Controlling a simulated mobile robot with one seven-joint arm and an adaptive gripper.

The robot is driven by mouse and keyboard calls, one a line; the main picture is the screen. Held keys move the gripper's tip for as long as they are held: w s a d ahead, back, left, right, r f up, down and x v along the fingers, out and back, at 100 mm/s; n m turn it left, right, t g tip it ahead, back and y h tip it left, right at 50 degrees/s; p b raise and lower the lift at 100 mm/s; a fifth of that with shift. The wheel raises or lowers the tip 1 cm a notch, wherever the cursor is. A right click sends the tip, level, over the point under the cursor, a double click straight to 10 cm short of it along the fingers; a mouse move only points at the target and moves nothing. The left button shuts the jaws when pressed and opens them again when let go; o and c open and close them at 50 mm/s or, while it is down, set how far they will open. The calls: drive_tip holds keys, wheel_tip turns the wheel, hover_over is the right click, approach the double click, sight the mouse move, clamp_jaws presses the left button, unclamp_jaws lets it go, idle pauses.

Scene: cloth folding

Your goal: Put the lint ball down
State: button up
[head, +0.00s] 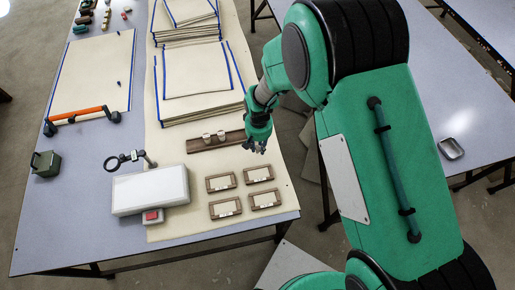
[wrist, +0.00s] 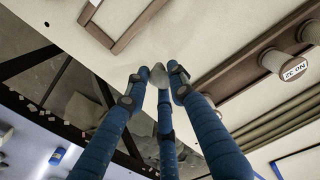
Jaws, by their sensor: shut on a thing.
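The lint ball (wrist: 158,75) is a small pale grey lump in the wrist view, between the tips of my three blue fingers. My gripper (wrist: 156,88) is shut on it. In the head view my gripper (head: 255,147) is above the right edge of the cream cloth on the table, right of the brown spool rack (head: 203,145). The ball cannot be made out in the head view. The exact gap between the ball and the surface below cannot be told.
Several brown frames (head: 221,182) lie just in front of my gripper. Folded cloth stacks (head: 200,75) lie behind it. A white box (head: 150,190) with a magnifier (head: 124,160) stands at left. The table's right edge is close, with open floor beyond.

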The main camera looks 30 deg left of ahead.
sight(258, 148)
drive_tip(key=shift+w+a, duration=0.55)
drive_tip(key=shift+a, duration=0.05)
drive_tip(key=shift+f+b, duration=0.5)
drive_tip(key=shift+f, duration=1.3)
drive_tip(key=shift+f, duration=0.2)
drive_tip(key=o, duration=0.6)
drive_tip(key=shift+o, duration=0.4)
drive_tip(key=shift+r, duration=0.2)
wheel_tip(258, 148, up, 12)
drive_tip(key=p, duration=0.2)
